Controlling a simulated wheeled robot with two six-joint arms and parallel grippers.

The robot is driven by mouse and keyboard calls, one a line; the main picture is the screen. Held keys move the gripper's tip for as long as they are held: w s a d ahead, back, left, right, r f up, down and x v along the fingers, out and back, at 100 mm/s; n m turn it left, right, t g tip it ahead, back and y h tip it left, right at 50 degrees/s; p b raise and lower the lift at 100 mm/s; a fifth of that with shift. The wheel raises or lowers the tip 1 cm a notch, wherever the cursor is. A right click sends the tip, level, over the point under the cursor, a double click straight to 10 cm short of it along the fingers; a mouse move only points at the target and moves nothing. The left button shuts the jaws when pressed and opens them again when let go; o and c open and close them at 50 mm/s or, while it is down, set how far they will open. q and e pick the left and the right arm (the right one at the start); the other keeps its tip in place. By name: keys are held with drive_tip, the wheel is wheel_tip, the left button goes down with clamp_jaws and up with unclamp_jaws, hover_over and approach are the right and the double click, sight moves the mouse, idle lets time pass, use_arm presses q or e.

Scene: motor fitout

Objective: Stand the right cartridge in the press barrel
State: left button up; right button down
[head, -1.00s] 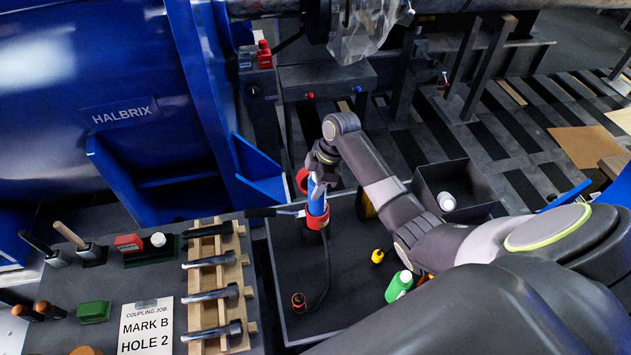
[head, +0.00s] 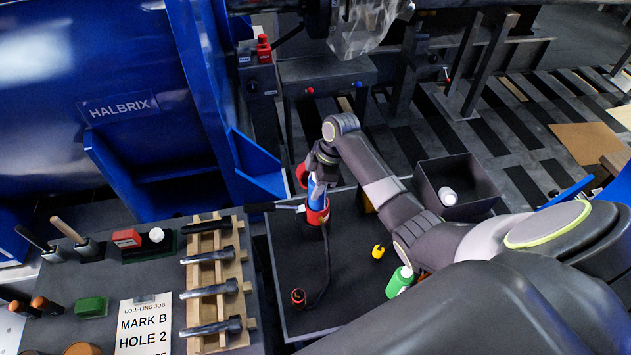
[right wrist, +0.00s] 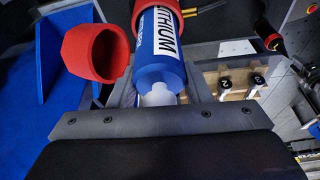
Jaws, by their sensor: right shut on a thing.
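The barrel's rim also shows at the top of the right wrist view (right wrist: 205,9). How deep the cartridge sits is hard to tell; much of its blue body (head: 316,190) still shows above the rim. My right gripper (head: 321,170) is shut on the cartridge's near end, above the barrel. A hollow red cap-like part (right wrist: 97,52) stands beside the cartridge, apart from it. My left gripper is not in view.
The barrel stands on a dark tray-like bench (head: 345,295) with a black hose, a yellow-topped item (head: 378,251) and a green bottle (head: 399,281). A black bin (head: 480,172) is at right. A wooden rack (head: 240,270) of bolts lies left. A blue housing rises behind.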

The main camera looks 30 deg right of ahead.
drive_tip(key=shift+f+b, duration=1.85)
drive_tip(key=shift+f, duration=1.25)
drive_tip(key=c, duration=0.7)
unclamp_jaws()
drive_tip(key=shift+o, duration=0.2)
drive_tip(key=shift+s, duration=0.1)
drive_tip(key=v, duration=1.7)
drive_tip(key=shift+r, duration=0.25)
